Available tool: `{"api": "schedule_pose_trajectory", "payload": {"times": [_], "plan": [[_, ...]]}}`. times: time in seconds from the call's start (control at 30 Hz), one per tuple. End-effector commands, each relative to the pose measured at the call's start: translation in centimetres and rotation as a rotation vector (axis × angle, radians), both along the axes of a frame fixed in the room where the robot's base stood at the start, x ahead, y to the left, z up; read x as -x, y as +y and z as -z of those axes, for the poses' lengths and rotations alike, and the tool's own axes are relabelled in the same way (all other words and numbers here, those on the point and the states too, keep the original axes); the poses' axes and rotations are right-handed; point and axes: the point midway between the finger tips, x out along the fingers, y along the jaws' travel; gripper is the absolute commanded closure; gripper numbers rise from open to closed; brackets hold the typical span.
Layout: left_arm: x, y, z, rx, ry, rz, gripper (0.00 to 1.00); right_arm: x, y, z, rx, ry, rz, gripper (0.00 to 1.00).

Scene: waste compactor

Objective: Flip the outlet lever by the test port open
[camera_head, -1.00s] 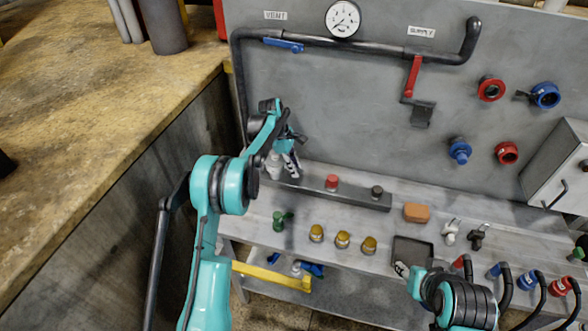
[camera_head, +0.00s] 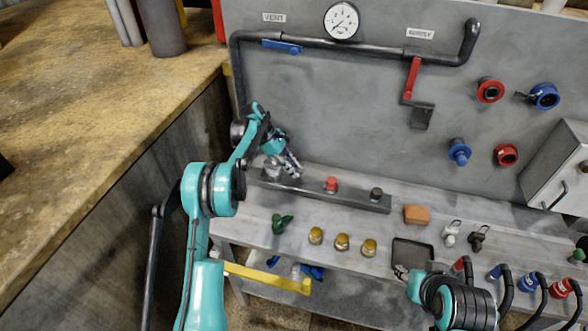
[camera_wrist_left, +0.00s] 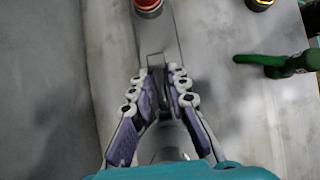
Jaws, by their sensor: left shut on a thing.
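My left gripper (camera_head: 291,166) is at the left end of a dark grey bar on the bench. In the left wrist view its fingers (camera_wrist_left: 164,82) are closed in around a grey metal part (camera_wrist_left: 157,66), which looks like the outlet lever; the fingers hide much of it. A silvery rounded part (camera_head: 272,166) stands just left of the gripper in the head view. The bar (camera_head: 352,199) carries a red knob (camera_head: 331,184), also in the left wrist view (camera_wrist_left: 148,6), and a dark knob (camera_head: 376,194). My right gripper (camera_head: 403,271) is small and partly hidden near a tray.
A green valve (camera_head: 282,223) and several brass fittings (camera_head: 342,242) stand in front of the bar. A black tray (camera_head: 413,251) and orange block (camera_head: 416,214) are farther right. Behind rises a grey panel (camera_head: 300,110) with a blue vent lever (camera_head: 282,46) and red supply lever (camera_head: 411,78).

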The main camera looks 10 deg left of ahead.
Motion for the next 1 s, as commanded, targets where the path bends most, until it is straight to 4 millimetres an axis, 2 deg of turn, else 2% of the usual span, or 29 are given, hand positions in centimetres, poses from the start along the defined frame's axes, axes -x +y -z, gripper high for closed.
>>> {"api": "schedule_pose_trajectory", "payload": {"times": [0.03,0.07,0.1,0.13,0.43,0.57,1.0], "plan": [[0.0,0.0,0.0,0.0,-0.001,-0.001,1.0,0.0,0.0,0.0,0.0,0.0,0.0,0.6],[0.0,0.0,0.0,0.0,-0.001,-0.001,0.82,0.0,0.0,0.0,0.0,0.0,0.0,0.6],[0.0,0.0,0.0,0.0,-0.001,-0.001,0.71,0.0,0.0,0.0,0.0,0.0,0.0,0.6],[0.0,0.0,0.0,0.0,-0.001,-0.001,0.7,0.0,0.0,0.0,0.0,0.0,0.0,0.6],[0.0,0.1,-0.1,-0.001,0.0,0.0,0.7,0.0,0.0,0.0,0.0,0.0,0.0,0.6],[0.0,0.7,-1.0,-0.001,0.001,-0.002,0.7,0.0,0.0,0.0,0.0,0.0,0.0,0.6],[-0.2,5.7,-8.3,-0.001,0.001,-0.001,0.7,0.0,0.0,0.0,0.0,0.0,0.0,0.6]]}}
